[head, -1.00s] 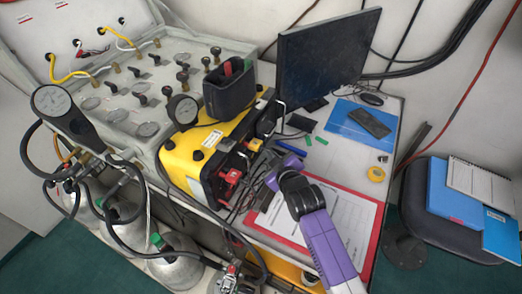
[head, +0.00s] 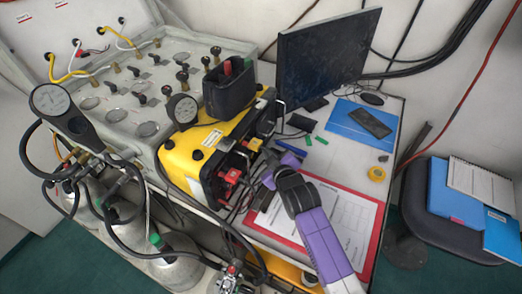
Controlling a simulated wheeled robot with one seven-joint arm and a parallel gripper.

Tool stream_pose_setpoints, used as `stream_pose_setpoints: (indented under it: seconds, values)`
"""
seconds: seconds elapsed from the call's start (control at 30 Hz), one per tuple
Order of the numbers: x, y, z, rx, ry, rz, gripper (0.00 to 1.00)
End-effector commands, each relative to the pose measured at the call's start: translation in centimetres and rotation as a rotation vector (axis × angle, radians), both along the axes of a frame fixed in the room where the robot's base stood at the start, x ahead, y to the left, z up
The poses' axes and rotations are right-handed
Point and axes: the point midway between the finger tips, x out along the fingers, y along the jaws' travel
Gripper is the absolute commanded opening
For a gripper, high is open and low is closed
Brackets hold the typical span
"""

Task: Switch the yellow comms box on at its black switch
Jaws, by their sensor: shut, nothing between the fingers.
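The yellow comms box (head: 195,153) stands on the desk at the middle of the head view, its dark front panel facing right and toward me. Red connectors (head: 232,176) and cables show on that panel. I cannot make out the black switch among the dark parts. My gripper (head: 268,180) is shut and empty, just right of the panel, above the desk. My purple and black arm comes up from the lower right. A black holder (head: 229,90) with a red and a green item stands on top of the box.
A grey valve panel (head: 135,95) with gauges and hoses is at the left. A monitor (head: 326,58) stands behind. A red clipboard (head: 366,222) with papers lies under my arm. Gas cylinders (head: 172,262) stand below. The desk's right side is fairly clear around the yellow tape roll (head: 377,174).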

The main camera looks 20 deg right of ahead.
Motion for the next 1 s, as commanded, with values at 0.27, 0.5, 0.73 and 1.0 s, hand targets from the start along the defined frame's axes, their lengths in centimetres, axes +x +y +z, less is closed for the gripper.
stream_pose_setpoints:
  seconds: [0.27, 0.5, 0.73, 1.0]
  values:
    - [0.2, 0.3, -0.1, 0.000, 0.001, 0.002, 0.00]
    - [0.1, 0.2, -0.1, 0.001, 0.002, 0.002, 0.00]
    - [-0.6, -0.4, 0.0, 0.001, 0.004, 0.000, 0.00]
    - [-1.0, -0.8, 0.0, 0.000, 0.001, 0.000, 0.00]
